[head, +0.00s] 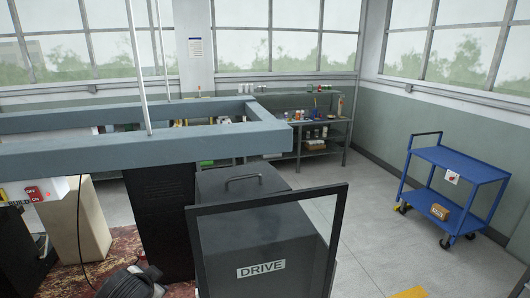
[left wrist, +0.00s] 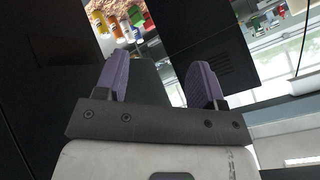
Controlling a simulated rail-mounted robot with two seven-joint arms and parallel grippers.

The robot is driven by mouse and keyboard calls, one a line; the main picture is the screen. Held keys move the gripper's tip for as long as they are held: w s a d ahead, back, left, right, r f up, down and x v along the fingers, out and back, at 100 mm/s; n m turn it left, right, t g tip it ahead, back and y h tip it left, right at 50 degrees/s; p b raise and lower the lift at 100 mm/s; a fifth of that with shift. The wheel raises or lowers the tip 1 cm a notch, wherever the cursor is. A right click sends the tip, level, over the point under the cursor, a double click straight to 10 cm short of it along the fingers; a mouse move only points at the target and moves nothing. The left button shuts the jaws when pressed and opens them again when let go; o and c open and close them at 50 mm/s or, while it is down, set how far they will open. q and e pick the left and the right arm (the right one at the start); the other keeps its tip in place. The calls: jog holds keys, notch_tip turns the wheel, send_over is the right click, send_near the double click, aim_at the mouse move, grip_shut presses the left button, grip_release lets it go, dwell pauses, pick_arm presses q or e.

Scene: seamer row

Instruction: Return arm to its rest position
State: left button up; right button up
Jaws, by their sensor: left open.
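My left gripper (left wrist: 160,76) shows in the left wrist view. Its two purple-padded fingers stand apart with nothing between them, so it is open and empty. Dark panels lie beyond the fingers on both sides, with a gap where several small coloured items (left wrist: 122,22) show, blurred, at the top. No gripper shows in the head view, and my right gripper is in neither view.
A dark cabinet labelled DRIVE (head: 260,268) with a black frame (head: 268,197) stands front centre. A blue-grey beam frame (head: 130,153) spans the left. A shelf (head: 318,150) stands at the back. A blue cart (head: 462,162) is at right, with clear floor (head: 375,225) between.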

pick_arm(q)
jog(key=s+d+f+n+t+h, duration=0.1)
jog(key=s+d, duration=0.2)
jog(key=s, duration=0.4)
jog(key=s+d+f+n+t, duration=0.1)
jog(key=s+d+f, duration=0.1)
jog(key=s, duration=0.4)
jog(key=s+d+f+n+g+h, duration=0.1)
jog(key=s+f+g, duration=0.3)
jog(key=s+f, duration=0.75)
jog(key=s+d+f+n+g, duration=0.1)
jog(key=s+f+g, duration=0.2)
jog(key=s+f, duration=0.85)
jog(key=w+r+p+v, duration=0.1)
jog(key=w+p+v, duration=0.2)
jog(key=p+v, duration=1.5)
jog(key=v, duration=0.3)
jog(key=shift+a+r, duration=0.3)
jog(key=shift+r, duration=0.05)
